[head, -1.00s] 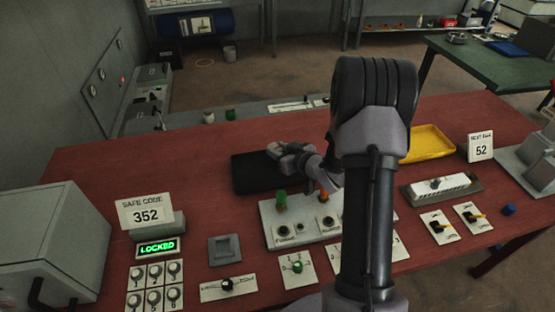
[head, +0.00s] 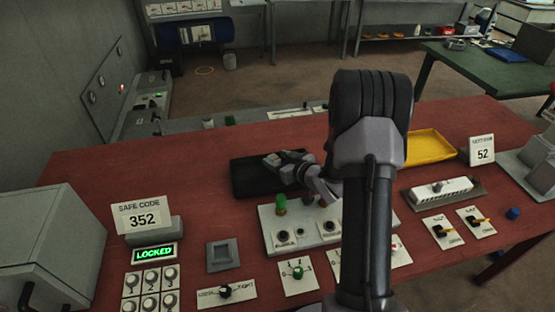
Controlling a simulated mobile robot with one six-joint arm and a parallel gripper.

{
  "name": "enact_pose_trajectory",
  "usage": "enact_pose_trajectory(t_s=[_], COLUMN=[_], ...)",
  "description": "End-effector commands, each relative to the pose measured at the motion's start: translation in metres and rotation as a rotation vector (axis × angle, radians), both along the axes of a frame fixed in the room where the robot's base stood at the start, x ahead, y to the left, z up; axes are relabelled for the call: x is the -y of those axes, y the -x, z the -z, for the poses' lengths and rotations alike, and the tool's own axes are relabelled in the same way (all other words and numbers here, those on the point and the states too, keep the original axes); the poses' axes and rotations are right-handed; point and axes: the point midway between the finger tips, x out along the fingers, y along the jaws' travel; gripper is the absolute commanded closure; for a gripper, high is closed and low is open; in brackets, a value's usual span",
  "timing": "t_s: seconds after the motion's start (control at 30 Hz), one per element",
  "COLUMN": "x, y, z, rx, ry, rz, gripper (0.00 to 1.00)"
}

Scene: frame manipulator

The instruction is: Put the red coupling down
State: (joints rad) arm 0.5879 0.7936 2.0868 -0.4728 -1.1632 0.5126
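I cannot make out a red coupling in the head view; my arm may hide it. My gripper (head: 272,160) is over the black mat (head: 242,184) on the red table, pointing left. The view is too small to tell whether its fingers are apart or hold something. The grey block with sockets (head: 275,222) stands in front of the mat, with a green piece (head: 280,205) upright at its back left. My forearm covers the block's right side.
A yellow tray (head: 430,147) lies right of my arm. A grey safe (head: 45,245) stands at the left, beside a green LOCKED display (head: 155,252). Several switch plates line the front edge. The red table (head: 150,165) is bare left of the mat.

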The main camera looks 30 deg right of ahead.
Motion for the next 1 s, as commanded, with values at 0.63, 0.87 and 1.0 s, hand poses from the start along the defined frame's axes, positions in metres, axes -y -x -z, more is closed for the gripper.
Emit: enact_pose_trajectory(t_s=[0.63,0.87,1.0], x=[0.008,0.011,0.017], y=[0.077,0.110,0.099], z=[-0.038,-0.053,-0.087], rx=[-0.015,-0.012,-0.093], ry=[-0.009,-0.003,0.075], rz=[0.006,0.004,0.089], gripper=[0.48,0.48,0.48])
